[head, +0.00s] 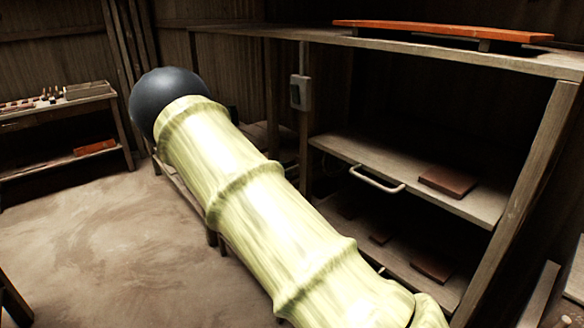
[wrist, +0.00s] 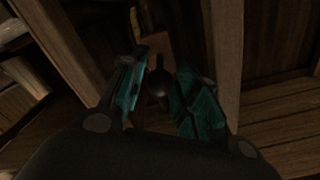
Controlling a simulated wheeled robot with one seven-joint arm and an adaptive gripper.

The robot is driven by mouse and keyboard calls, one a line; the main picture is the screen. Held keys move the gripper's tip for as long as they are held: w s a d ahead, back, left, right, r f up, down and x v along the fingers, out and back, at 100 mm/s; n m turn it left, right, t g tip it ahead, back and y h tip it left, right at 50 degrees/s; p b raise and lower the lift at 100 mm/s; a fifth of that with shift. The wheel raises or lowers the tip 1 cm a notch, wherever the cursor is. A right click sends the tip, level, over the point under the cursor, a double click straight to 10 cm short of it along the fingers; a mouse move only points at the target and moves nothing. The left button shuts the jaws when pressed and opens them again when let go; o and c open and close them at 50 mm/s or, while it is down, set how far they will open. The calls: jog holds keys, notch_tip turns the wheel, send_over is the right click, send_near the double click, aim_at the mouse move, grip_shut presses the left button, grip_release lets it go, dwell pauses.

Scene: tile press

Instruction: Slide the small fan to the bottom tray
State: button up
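My gripper (wrist: 160,78) shows in the wrist view with its two teal-padded fingers apart. A dark, rounded thing (wrist: 157,86) shows between or beyond the fingers; the picture is too dark to tell what it is or whether they touch it. I cannot make out a small fan for certain in either view. In the head view, a lower shelf or tray (head: 399,262) lies beneath the middle shelf (head: 345,148) of a wooden rack. My pale yellow arm covers part of the lower level, and my gripper is not visible there.
The middle shelf has a metal handle (head: 376,180) and a brown tile (head: 447,181). Another brown tile (head: 432,266) lies below. A wooden post (wrist: 228,55) stands right of the fingers. A side table (head: 60,112) stands at the far left, with open floor (head: 95,230) before it.

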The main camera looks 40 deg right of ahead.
aim_at(298, 166)
jog(key=shift+w+d+p, duration=0.15)
jog(key=shift+d+p, duration=0.1)
jog(key=shift+d, duration=1.15)
jog(key=shift+w+d+p, duration=0.1)
jog(key=shift+d+p, duration=0.15)
jog(key=shift+d, duration=1.1)
grip_shut()
